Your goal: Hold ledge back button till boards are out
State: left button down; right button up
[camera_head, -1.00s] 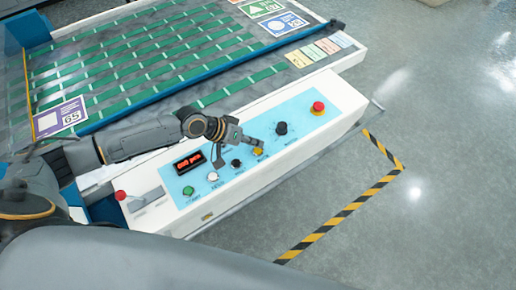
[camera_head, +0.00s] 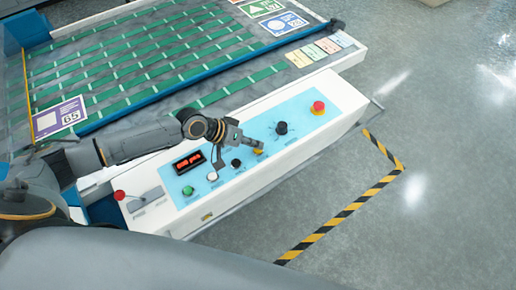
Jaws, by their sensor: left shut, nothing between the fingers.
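The white control box has a light blue panel (camera_head: 296,116) with a row of buttons. A green button (camera_head: 188,191), a white button (camera_head: 212,176), a small black button (camera_head: 236,163) and a yellow button (camera_head: 258,152) sit along it. My left gripper (camera_head: 260,146) is shut and empty, its tip at the yellow button and partly covering it. I cannot tell whether it touches or presses the button. The button labels are too small to read surely. My right gripper is not in view.
A black knob (camera_head: 281,128) and a red emergency button (camera_head: 318,107) sit further right on the panel. A red-lit display (camera_head: 188,162) is at left. A bed with green strips (camera_head: 120,103) and a blue bar lies behind. Yellow-black floor tape (camera_head: 345,213) borders open floor.

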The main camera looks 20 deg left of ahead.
aim_at(255, 151)
pick_arm(q)
jog(key=shift+f+b, duration=0.3)
jog(key=shift+f, duration=0.15)
dwell(1.2)
dwell(1.2)
jog(key=shift+r, duration=0.1)
dwell(0.6)
jog(key=shift+r+p, duration=0.8)
notch_tip(255, 151, up, 5)
jog(key=p, duration=0.4)
jog(key=shift+p, duration=0.3)
jog(key=shift+s+f, duration=0.1)
